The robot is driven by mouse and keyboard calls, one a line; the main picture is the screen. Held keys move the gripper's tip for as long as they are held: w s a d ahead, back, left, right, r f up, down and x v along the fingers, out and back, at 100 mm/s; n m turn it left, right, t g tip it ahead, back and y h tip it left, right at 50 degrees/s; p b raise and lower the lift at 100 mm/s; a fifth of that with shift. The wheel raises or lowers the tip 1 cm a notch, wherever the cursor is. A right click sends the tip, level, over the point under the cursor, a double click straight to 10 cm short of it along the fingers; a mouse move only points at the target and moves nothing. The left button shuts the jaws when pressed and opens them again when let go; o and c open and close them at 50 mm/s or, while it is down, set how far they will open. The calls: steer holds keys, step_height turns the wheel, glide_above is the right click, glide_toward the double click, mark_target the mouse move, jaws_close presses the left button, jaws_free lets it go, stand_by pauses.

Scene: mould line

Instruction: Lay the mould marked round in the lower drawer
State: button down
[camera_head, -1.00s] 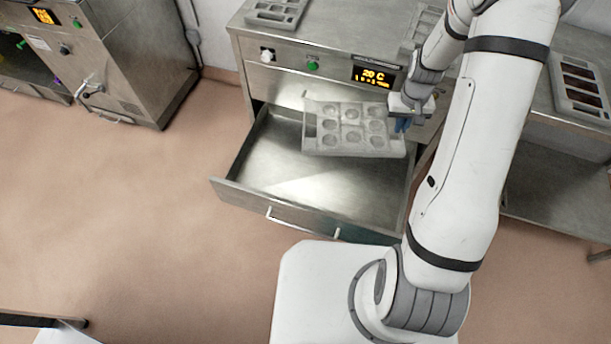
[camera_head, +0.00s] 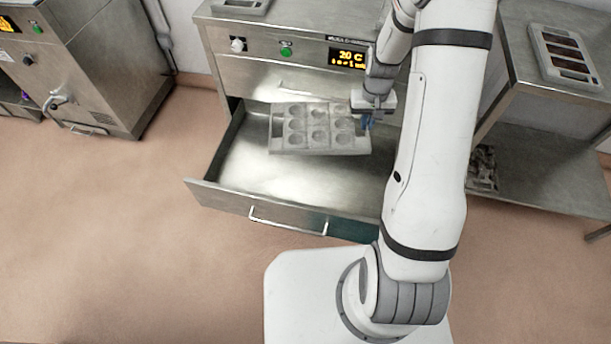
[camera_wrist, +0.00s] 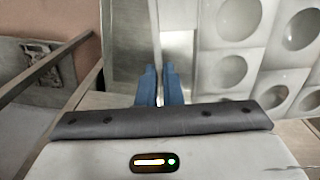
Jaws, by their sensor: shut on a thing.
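The mould (camera_head: 318,143) is a pale grey tray with several round hollows, seen in the head view over the open lower drawer (camera_head: 215,190). My gripper (camera_head: 368,122) is shut on the mould's right edge. The wrist view shows the gripper's blue fingers (camera_wrist: 159,88) close together at the edge of the mould (camera_wrist: 243,70). The mould looks roughly level within the drawer's outline, towards its back. I cannot tell whether it touches the drawer floor. The drawer is pulled out and its visible floor is bare.
The cabinet (camera_head: 290,75) with its lit display stands behind the drawer. Another tray (camera_head: 568,58) with dark rectangular hollows lies on the right-hand bench. A steel machine (camera_head: 95,70) stands at the left. The floor left of the drawer is clear.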

mark_target(335, 193)
steer(key=a+f+m+b, duration=0.1)
steer(key=f+b, duration=1)
steer(key=f, duration=0.2)
steer(key=a+f+m+b, duration=0.1)
steer(key=a+f+b, duration=0.1)
steer(key=f+b, duration=1)
steer(key=a+f+b, duration=0.2)
steer(key=f+b, duration=0.9)
steer(key=f, duration=0.2)
steer(key=shift+s+a+f+m+b, duration=0.15)
steer(key=shift+a+f+m+b, duration=0.05)
steer(key=shift+f+m+b, duration=0.2)
steer(key=shift+f, duration=0.1)
steer(key=shift+f, duration=0.15)
steer(key=c, duration=1.6)
jaws_free()
